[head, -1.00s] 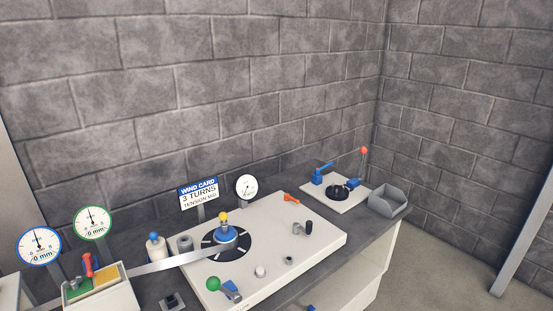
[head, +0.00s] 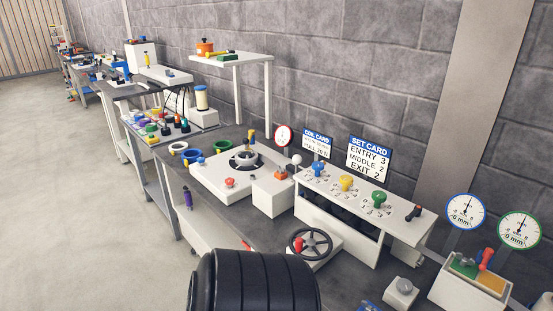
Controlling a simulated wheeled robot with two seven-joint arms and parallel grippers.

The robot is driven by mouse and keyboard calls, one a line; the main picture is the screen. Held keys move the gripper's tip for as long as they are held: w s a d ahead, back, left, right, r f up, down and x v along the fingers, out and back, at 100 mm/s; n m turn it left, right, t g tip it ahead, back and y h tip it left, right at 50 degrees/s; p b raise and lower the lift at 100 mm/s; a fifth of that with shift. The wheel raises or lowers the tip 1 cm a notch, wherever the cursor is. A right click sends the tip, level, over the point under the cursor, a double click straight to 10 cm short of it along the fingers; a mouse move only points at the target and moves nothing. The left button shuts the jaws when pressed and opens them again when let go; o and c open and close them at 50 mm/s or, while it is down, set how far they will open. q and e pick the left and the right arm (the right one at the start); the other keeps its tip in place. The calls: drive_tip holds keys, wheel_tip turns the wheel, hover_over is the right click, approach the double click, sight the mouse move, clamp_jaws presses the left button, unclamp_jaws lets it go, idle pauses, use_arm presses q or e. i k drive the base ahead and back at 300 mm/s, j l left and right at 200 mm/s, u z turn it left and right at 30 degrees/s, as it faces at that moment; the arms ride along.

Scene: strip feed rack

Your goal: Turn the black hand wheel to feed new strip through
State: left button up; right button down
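The black hand wheel (head: 310,243) lies near the front of the grey bench, on a white base (head: 327,251). A red part shows at the wheel's left side. Behind it stands a white bench unit (head: 335,218) with a blue knob (head: 317,168), a yellow knob (head: 346,182) and a green knob (head: 379,198) on top. A black handle (head: 413,213) sits at its right end. I see no strip clearly in this view. Neither of my grippers is in view, and nothing touches the wheel that I can see.
A set card (head: 368,158) reads entry 3, middle 2, exit 2. To the left is a white reel unit (head: 212,177). Two dial gauges (head: 465,211) (head: 518,230) stand at the right. A black ribbed shape hides the bench front at bottom centre. Open floor (head: 60,200) lies left.

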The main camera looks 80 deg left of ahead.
sight(310, 244)
drive_tip(key=u, duration=1.8)
